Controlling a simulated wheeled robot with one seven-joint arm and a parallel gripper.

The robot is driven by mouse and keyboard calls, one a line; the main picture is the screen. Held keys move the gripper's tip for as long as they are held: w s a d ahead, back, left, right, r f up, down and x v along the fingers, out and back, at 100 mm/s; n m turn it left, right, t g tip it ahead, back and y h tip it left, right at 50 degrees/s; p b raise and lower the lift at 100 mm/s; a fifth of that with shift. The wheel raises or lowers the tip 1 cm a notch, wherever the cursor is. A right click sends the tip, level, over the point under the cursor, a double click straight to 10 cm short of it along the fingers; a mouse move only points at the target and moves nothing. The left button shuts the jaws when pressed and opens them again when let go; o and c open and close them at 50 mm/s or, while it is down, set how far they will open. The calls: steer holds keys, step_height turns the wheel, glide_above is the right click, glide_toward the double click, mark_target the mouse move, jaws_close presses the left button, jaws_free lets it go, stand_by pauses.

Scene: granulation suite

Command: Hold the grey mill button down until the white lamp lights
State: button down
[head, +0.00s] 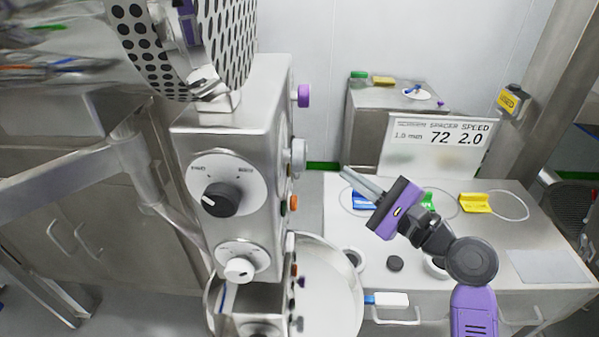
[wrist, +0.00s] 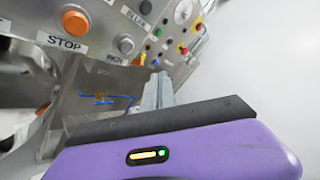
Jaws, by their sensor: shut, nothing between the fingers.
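In the wrist view, a grey round button (wrist: 124,45) sits on the steel panel to the right of an orange button (wrist: 75,20) labelled STOP. I cannot tell for certain which is the mill button. My gripper (wrist: 158,80) is shut and empty, its tips below and right of the grey buttons. In the head view my gripper (head: 346,171) is right of the machine's side panel, apart from it. I cannot pick out the white lamp in either view.
The steel machine (head: 233,140) has dials and a perforated drum (head: 225,35) on top. A bowl (head: 330,275) is under the machine. There is free air around my gripper.

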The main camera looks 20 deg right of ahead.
steer(key=w+a+p, duration=0.1)
steer(key=w+a, duration=0.1)
steer(key=a, duration=0.4)
stand_by(2.1)
steer(key=shift+a+p, duration=0.35)
steer(key=shift+p, duration=0.05)
